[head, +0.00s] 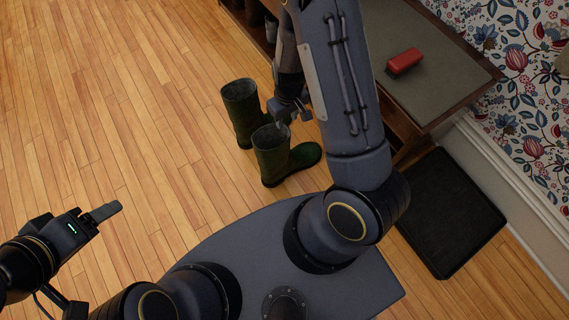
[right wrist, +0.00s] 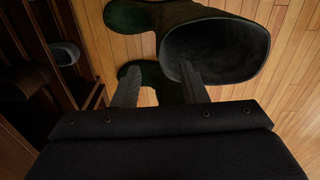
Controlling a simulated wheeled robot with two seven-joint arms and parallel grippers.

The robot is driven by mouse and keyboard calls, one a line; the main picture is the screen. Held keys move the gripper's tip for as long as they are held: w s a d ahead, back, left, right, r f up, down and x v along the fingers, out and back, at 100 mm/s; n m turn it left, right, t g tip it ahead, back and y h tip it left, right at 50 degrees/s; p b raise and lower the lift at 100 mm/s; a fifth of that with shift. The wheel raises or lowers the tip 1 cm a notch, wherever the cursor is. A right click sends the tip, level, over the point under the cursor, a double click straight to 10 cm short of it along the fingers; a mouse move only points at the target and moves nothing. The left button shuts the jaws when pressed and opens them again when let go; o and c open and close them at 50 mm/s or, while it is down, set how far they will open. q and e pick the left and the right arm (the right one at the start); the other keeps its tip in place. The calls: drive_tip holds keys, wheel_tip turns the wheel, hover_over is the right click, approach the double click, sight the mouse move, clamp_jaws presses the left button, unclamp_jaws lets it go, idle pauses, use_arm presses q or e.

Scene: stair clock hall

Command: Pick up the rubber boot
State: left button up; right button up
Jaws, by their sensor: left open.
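Two dark green rubber boots stand upright side by side on the wooden floor. The nearer boot (head: 273,164) is in front of my base, with its toe pointing right; the farther boot (head: 238,112) is just behind it. My right gripper (head: 291,113) is over the boots, near the top of the nearer one. In the right wrist view, its two fingers (right wrist: 160,86) are apart, and one overlaps the rim of a boot's wide opening (right wrist: 225,50); whether it touches is unclear. My left gripper (head: 103,212) is open and empty over the floor at left.
A wooden bench with a grey-green top (head: 435,75) stands at right, carrying a red brush-like block (head: 404,61). More footwear (head: 254,12) is by its lower shelf. A black mat (head: 452,212) lies at right by the wall. The floor at left is clear.

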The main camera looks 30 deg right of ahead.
sight(287, 133)
wheel_tip(287, 133, down, 4)
drive_tip(key=shift+d+f+b, duration=0.15)
drive_tip(key=shift+b, duration=0.55)
drive_tip(key=f+b, duration=0.3)
drive_tip(key=f, duration=0.2)
drive_tip(key=shift+s, duration=0.2)
drive_tip(key=shift+c, duration=0.3)
clamp_jaws()
drive_tip(key=shift+r, duration=0.1)
